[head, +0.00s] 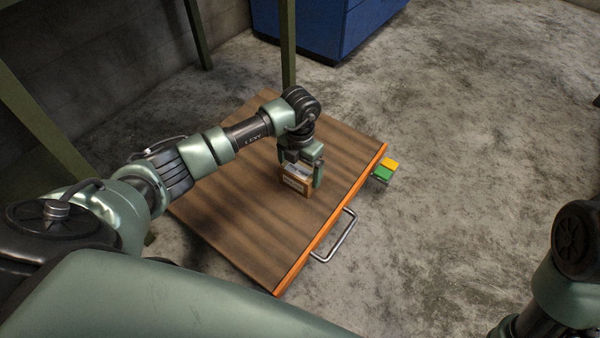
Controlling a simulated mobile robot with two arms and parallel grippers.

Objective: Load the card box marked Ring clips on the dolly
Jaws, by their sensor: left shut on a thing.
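A small brown card box (294,186) with a pale label on its front is at the wooden deck of the dolly (240,215). The label is too small to read. My left gripper (304,174) points down over the box and is shut on it, with a finger showing at its right side. The box is upright and low over the deck; I cannot tell whether it touches. The dolly has an orange front edge and a metal handle (336,240). My right arm shows only in part at the lower right, and its gripper is out of view.
Green and yellow pedals (386,170) stick out at the dolly's right edge. A blue cabinet (340,25) stands at the back, and green posts (288,45) rise behind the dolly. The deck around the box is bare. The concrete floor (470,150) to the right is clear.

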